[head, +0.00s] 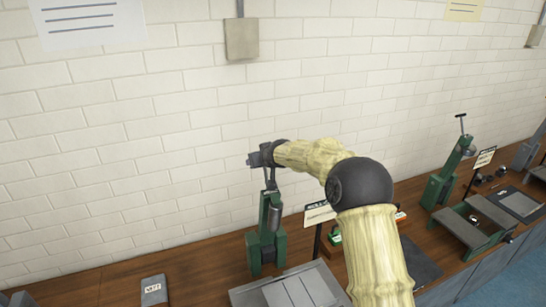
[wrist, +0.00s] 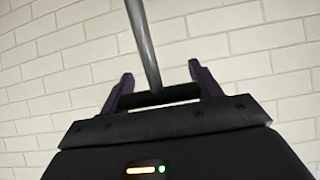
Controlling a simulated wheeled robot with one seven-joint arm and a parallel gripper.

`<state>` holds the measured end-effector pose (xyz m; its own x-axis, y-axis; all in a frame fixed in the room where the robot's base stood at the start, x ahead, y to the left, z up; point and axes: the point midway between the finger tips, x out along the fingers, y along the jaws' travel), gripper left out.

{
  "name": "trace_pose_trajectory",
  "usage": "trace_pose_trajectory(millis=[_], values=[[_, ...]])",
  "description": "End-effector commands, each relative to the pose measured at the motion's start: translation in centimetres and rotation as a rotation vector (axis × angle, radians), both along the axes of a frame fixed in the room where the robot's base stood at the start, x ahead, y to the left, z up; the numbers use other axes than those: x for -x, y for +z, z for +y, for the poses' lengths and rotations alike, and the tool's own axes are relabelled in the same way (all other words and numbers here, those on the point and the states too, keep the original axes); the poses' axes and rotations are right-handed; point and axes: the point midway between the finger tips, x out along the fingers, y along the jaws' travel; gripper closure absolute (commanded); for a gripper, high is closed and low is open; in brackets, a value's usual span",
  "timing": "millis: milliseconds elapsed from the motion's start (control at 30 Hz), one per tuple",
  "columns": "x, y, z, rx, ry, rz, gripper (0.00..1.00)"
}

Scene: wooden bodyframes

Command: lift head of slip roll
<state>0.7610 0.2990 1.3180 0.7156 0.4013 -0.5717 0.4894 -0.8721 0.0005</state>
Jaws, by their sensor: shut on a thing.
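My gripper (head: 257,158) is above a green upright machine (head: 267,245) on the wooden bench. It is shut on the dark crossbar handle at the top of this machine. In the wrist view, the dark handle bar (wrist: 180,93) lies between the two fingers, and a grey rod (wrist: 144,45) runs from it. A dark cylinder (head: 274,217) hangs at the machine's upper part. I cannot read the sign beside it, so I cannot tell whether this machine is the slip roll. A similar green machine (head: 446,180) with a T-handle (head: 461,120) stands farther right.
Grey plates (head: 290,288) lie at the machine's foot. A small labelled block (head: 153,291) is at the left on the wooden bench (head: 110,283). A sign (head: 319,213) stands to the machine's right, partly behind my arm. A white brick wall (head: 130,150) rises close behind.

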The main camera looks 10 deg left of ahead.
Motion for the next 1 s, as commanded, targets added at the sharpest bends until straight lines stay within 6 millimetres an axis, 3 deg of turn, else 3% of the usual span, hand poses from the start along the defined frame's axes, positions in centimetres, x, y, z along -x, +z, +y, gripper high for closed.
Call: trace_pose_trajectory(millis=[33, 533, 567, 633, 667, 1000], values=[[0.24, -1.26, 0.12, 0.017, 0.001, 0.030, 0.77], [0.38, -1.66, 0.55, 0.030, 0.005, 0.050, 0.77], [0.37, -1.66, 0.51, 0.030, 0.004, 0.050, 0.32], [0.30, -1.52, 0.46, 0.028, 0.003, 0.047, 0.19], [0.27, -1.43, 0.43, 0.027, 0.002, 0.046, 0.15], [0.24, -0.82, 0.37, 0.022, 0.001, 0.037, 0.15]])
